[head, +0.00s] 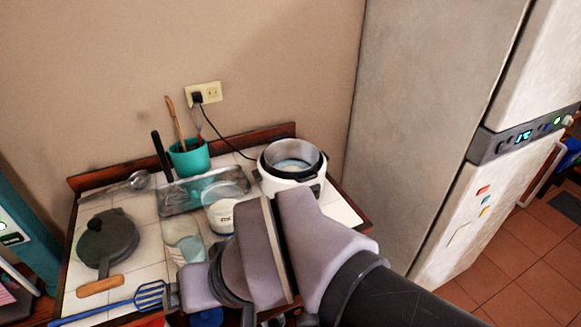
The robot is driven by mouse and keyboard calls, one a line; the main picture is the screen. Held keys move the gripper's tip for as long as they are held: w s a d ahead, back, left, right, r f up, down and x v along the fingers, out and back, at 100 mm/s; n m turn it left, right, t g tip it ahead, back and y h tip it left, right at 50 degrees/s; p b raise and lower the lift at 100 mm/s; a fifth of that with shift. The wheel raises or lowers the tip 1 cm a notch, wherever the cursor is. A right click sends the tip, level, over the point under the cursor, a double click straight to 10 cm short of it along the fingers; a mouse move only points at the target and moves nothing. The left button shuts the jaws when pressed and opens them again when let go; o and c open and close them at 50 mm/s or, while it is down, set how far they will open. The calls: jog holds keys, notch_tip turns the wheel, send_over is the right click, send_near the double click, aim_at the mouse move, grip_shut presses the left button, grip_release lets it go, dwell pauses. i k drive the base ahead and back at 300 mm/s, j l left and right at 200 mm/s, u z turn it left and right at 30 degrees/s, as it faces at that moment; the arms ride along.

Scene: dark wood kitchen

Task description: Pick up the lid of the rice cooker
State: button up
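The white rice cooker (311,178) stands open at the back right of the tiled counter, with a black rim and a metal inner pot holding something pale. A clear, round, glass-like piece (225,190) lies in front and to the left of it, by a metal tray; it looks like a lid, but I cannot be sure that it is the cooker's. My gripper (207,288) is low at the front of the counter, in front of both and apart from the cooker. Its fingertips are partly hidden and near the bottom edge, so its opening is unclear.
A metal tray (180,198), a teal utensil pot (189,160), a white labelled tub (221,217), a dark round pan (106,241) and a blue slotted utensil (149,296) crowd the counter. A grey fridge (430,130) stands close on the right.

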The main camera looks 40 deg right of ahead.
aim_at(103, 235)
jog(key=i+j, duration=0.5)
jog(key=j, duration=0.25)
jog(key=i+j, duration=0.5)
jog(key=j, duration=0.25)
jog(key=z, duration=0.05)
